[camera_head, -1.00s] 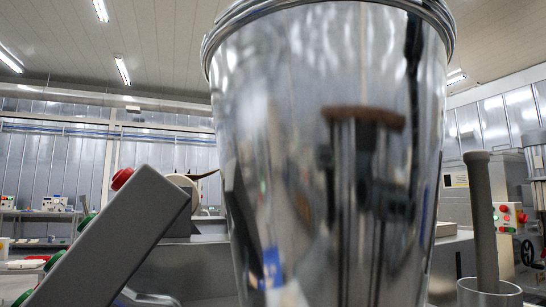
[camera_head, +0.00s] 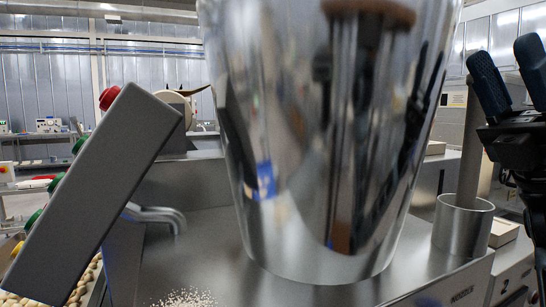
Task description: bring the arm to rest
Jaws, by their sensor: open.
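My gripper (camera_head: 505,78) shows at the right edge of the head view, raised, with its two dark fingers apart and pointing up. Nothing is between the fingers. The rest of my arm is cut off by the right edge of the picture. The gripper is to the right of a large shiny metal vessel and apart from it in the picture.
The tall mirror-like vessel (camera_head: 320,170) fills the middle and stands on a steel worktop (camera_head: 215,255). A metal cup (camera_head: 462,225) with a grey rod stands at right. A tilted grey panel (camera_head: 95,200) blocks the left. Pale crumbs (camera_head: 187,298) lie on the worktop.

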